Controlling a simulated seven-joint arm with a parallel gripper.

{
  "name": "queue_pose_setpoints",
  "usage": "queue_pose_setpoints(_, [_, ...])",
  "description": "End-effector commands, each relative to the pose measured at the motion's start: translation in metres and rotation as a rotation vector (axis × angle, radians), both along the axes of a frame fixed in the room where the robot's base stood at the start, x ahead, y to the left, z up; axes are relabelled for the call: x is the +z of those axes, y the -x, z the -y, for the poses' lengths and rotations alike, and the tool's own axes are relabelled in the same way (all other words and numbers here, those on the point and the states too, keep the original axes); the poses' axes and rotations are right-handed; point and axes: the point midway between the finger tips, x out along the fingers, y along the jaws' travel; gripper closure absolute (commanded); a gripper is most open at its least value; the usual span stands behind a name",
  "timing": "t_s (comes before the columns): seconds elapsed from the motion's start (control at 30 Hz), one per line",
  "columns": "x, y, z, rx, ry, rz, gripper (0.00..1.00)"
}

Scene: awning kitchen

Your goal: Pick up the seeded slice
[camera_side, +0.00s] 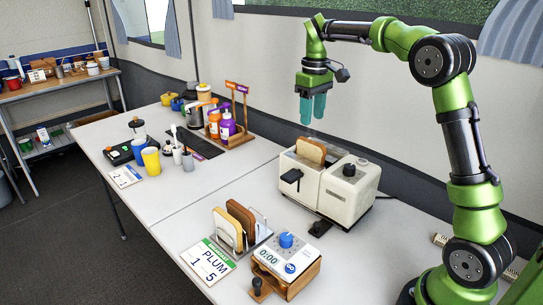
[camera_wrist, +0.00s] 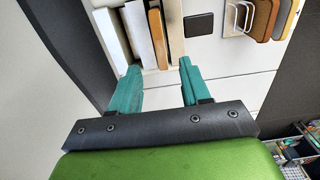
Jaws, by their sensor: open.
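A brown-crusted bread slice (camera_side: 310,150) stands upright in a slot of the cream toaster (camera_side: 345,200), its top sticking out. In the wrist view this slice (camera_wrist: 158,38) shows edge-on in the toaster (camera_wrist: 137,30). My gripper (camera_side: 313,118) is open and empty above the toaster, fingers pointing down, with a gap above the slice. In the wrist view the slice lies between the fingertips (camera_wrist: 159,67). A darker brown slice (camera_side: 241,218) and a pale tan slice (camera_side: 224,228) stand in a wire rack (camera_side: 262,236). Seeds are too small to make out on any slice.
A timer box (camera_side: 286,262) and a PLUM card (camera_side: 208,262) are at the table's front. Bottles in a wooden stand (camera_side: 230,125), cups (camera_side: 151,160) and a black scale (camera_side: 126,150) are farther left. The table between them and the toaster is clear.

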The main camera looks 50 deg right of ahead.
Motion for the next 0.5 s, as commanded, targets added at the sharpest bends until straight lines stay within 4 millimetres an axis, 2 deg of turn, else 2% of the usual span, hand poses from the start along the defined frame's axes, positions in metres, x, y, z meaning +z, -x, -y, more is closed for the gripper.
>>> queue_pose_setpoints(0.1, [-0.023,0.001,0.000,0.001,-0.001,-0.003,0.53])
queue_pose_setpoints(0.37, [-0.044,0.001,0.000,-0.001,-0.001,0.000,0.53])
queue_pose_setpoints(0.5, [-0.063,0.003,0.000,-0.001,-0.001,-0.002,0.53])
